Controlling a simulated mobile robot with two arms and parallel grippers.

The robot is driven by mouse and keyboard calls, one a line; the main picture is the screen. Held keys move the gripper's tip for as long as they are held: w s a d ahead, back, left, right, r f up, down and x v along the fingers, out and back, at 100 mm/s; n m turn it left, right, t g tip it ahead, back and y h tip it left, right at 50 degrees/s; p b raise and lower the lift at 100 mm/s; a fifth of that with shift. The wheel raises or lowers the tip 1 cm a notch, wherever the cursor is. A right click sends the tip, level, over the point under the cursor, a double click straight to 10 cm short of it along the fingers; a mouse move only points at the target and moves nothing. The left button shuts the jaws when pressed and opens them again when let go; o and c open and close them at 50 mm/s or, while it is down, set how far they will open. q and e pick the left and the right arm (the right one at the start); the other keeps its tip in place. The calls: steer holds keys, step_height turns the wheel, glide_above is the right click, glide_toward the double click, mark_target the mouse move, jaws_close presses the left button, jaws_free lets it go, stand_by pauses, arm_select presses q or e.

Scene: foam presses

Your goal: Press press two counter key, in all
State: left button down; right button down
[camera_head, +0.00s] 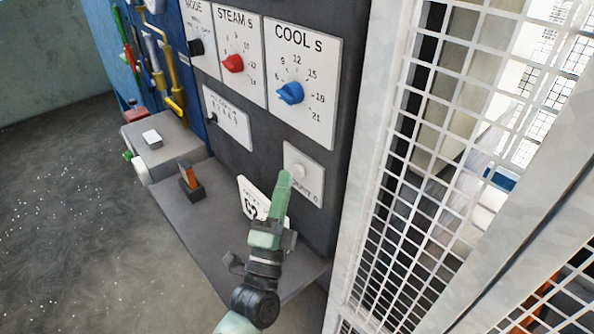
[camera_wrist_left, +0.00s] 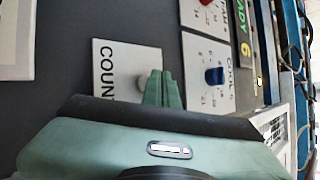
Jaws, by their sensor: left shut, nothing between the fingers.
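The counter key is a pale round button (camera_head: 299,171) on a white plate (camera_head: 316,190) low on the dark panel. Its lettering is partly covered in the head view. My left gripper (camera_head: 284,176) is shut and empty, with its green fingertips just left of the button in the head view. In the left wrist view the plate (camera_wrist_left: 103,78) reads "COUN", and the button (camera_wrist_left: 148,84) is partly behind the gripper fingers (camera_wrist_left: 163,80). I cannot tell whether the fingertips touch the button. My right gripper is not in view.
Above are a blue COOL S knob (camera_head: 291,93), a red STEAM S knob (camera_head: 233,63) and a black mode knob (camera_head: 196,47). A white card (camera_head: 254,198) stands on the grey ledge (camera_head: 213,231) beside my gripper. A white mesh guard (camera_head: 410,200) stands close at right.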

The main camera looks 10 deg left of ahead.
arm_select(q)
steer(key=shift+w+d, duration=0.2)
steer(key=shift+w+d, duration=0.2)
steer(key=shift+w, duration=0.15)
stand_by(0.8)
steer(key=shift+s, duration=0.1)
steer(key=shift+s+a+p, duration=0.45)
steer(key=shift+s+p, duration=0.05)
steer(key=shift+s, duration=0.1)
steer(key=shift+a, duration=0.1)
steer(key=s+a+p, duration=0.1)
steer(key=s, duration=0.1)
steer(key=s+a, duration=0.2)
steer(key=shift+p, duration=0.4)
stand_by(0.7)
